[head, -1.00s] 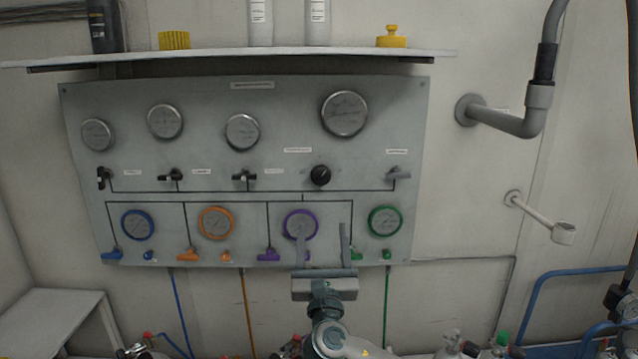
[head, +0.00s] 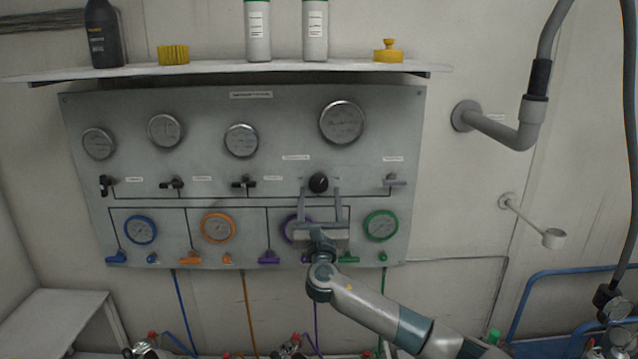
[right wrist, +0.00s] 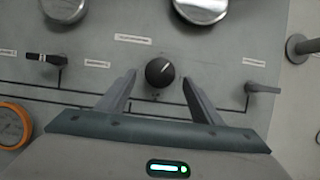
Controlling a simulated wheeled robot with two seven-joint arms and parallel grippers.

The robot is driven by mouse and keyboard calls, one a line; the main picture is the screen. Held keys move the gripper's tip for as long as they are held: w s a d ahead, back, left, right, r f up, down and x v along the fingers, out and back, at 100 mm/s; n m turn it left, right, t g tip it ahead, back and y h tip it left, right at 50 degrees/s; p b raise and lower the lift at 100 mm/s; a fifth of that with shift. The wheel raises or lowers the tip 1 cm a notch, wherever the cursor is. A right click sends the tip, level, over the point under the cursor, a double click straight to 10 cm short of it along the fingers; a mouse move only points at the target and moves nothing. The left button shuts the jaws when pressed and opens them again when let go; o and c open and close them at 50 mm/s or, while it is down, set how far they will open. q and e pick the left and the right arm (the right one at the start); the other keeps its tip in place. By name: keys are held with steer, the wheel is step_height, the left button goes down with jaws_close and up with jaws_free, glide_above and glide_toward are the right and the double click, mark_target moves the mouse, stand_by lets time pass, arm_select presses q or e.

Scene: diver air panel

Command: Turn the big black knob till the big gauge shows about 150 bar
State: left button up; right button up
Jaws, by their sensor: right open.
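The big black knob (head: 318,183) sits on the grey panel below the big gauge. In the right wrist view the knob (right wrist: 160,72) shows a pale pointer line tilted up and to the right. The big gauge (head: 342,122) is the largest dial at the upper right of the panel; its needle is too small to read. My right gripper (head: 319,190) is open and points up at the panel. Its two fingers (right wrist: 159,82) stand left and right of the knob, with a gap on each side; I cannot tell how far the tips are from the panel. My left gripper is not in view.
Other gauges and small valve levers (head: 173,184) line the panel (head: 80,120). Coloured gauges, such as the green-rimmed one (head: 381,226), sit lower. A shelf (head: 220,68) with bottles runs above. A grey pipe (head: 495,130) juts out at the right.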

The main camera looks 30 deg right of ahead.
mark_target(319, 183)
steer(key=shift+p+x, duration=0.4)
steer(key=shift+x, duration=1)
steer(key=shift+c, duration=0.7)
steer(key=c, duration=0.9)
steer(key=shift+f, duration=0.1)
